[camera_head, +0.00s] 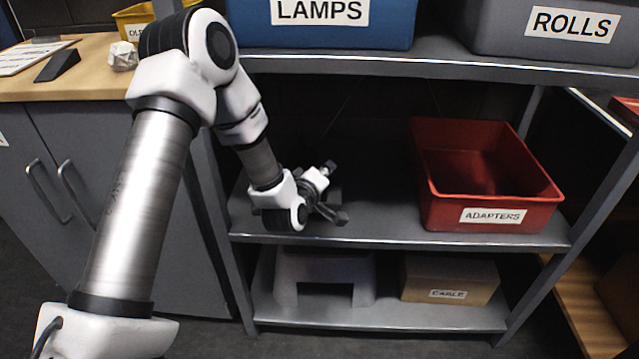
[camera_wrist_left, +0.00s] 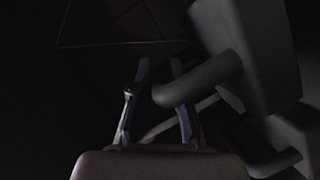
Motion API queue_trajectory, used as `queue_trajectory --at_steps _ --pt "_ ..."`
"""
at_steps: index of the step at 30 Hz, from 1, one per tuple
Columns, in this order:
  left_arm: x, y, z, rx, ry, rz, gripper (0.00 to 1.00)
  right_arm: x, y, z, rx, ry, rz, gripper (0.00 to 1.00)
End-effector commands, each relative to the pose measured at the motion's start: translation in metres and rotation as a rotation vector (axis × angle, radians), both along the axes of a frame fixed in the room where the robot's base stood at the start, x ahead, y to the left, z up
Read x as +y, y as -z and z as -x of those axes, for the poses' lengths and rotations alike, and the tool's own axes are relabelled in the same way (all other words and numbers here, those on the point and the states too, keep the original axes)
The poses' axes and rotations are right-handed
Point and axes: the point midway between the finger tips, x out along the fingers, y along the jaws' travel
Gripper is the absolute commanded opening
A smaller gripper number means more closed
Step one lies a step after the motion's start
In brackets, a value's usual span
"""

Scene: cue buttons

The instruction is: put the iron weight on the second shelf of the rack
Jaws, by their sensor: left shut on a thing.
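My left gripper (camera_head: 328,192) reaches in over the left part of the rack's second shelf (camera_head: 390,229). The left wrist view shows its two fingers (camera_wrist_left: 160,98) shut on the thick curved handle of the dark grey iron weight (camera_wrist_left: 248,50). The weight's blocky body is at the upper right of that view, tilted in the picture. In the head view the weight is mostly hidden by the gripper and dark shadow. I cannot tell whether it touches the shelf. My right gripper is not in view.
A red ADAPTERS bin (camera_head: 492,190) stands on the right of the second shelf. Above are a blue LAMPS bin (camera_head: 330,35) and a grey ROLLS bin (camera_head: 545,45). Below are a grey step stool (camera_head: 325,268) and a CABLE box (camera_head: 450,279). The second shelf's middle is clear.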

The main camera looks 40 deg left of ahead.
Motion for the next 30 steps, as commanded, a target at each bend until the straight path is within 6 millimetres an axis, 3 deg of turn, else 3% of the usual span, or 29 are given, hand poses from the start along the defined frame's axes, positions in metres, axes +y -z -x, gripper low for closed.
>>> queue_trajectory --at_steps 3,10,18,19,21,30 --pt "0.003 -0.003 -0.011 -0.012 -0.001 -0.003 0.00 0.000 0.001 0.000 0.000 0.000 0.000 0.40" --pt "0.003 0.031 -0.009 -0.009 0.000 -0.003 0.00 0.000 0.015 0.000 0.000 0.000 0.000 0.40" --pt "0.003 0.032 -0.009 -0.010 0.000 -0.002 0.00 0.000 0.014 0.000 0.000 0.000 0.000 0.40" --pt "0.002 0.036 -0.007 0.000 0.000 0.000 0.20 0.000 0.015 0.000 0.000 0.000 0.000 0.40" --pt "0.002 0.036 -0.007 0.000 0.000 0.000 0.41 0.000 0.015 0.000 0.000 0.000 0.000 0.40" --pt "0.002 0.035 -0.007 0.000 0.000 0.001 0.41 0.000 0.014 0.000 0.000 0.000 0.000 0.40"
